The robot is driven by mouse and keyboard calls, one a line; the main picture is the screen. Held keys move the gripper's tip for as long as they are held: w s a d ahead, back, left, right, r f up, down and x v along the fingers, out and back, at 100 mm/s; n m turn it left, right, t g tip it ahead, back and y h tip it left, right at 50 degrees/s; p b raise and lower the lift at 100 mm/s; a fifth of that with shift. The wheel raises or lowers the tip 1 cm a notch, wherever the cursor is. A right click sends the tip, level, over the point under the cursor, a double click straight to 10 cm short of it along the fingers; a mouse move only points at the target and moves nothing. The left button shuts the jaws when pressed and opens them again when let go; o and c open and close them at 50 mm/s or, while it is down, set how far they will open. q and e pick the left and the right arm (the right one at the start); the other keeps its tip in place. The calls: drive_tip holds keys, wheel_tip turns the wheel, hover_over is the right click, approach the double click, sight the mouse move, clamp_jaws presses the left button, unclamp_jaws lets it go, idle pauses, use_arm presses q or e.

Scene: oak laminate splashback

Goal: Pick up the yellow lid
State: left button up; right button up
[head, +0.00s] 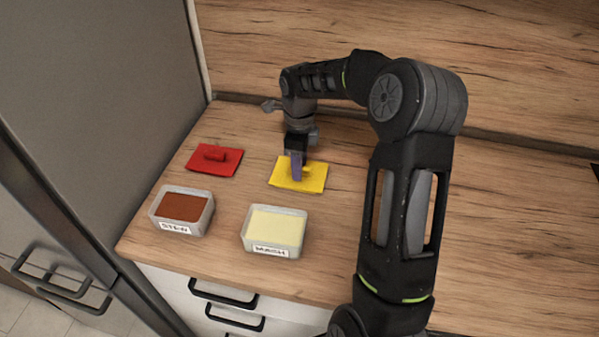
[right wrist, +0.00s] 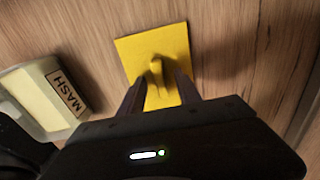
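The yellow lid (head: 312,180) lies flat on the wooden counter behind the mash container. It is a square plate with a raised handle in its middle. My right gripper (head: 297,172) is above the lid, pointing down at the handle. In the right wrist view the lid (right wrist: 135,50) shows ahead, and the two fingers of my right gripper (right wrist: 158,88) stand apart, one on either side of the handle (right wrist: 156,68). The fingers look open, and whether they touch the handle cannot be told. My left gripper is not in view.
A red lid (head: 226,162) lies to the left. A stew container (head: 158,213) and a mash container (head: 247,240) stand open near the front edge. A grey tall cabinet (head: 90,90) bounds the left. The wooden splashback (head: 480,60) is behind.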

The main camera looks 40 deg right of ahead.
drive_tip(key=shift+c, duration=0.4)
clamp_jaws()
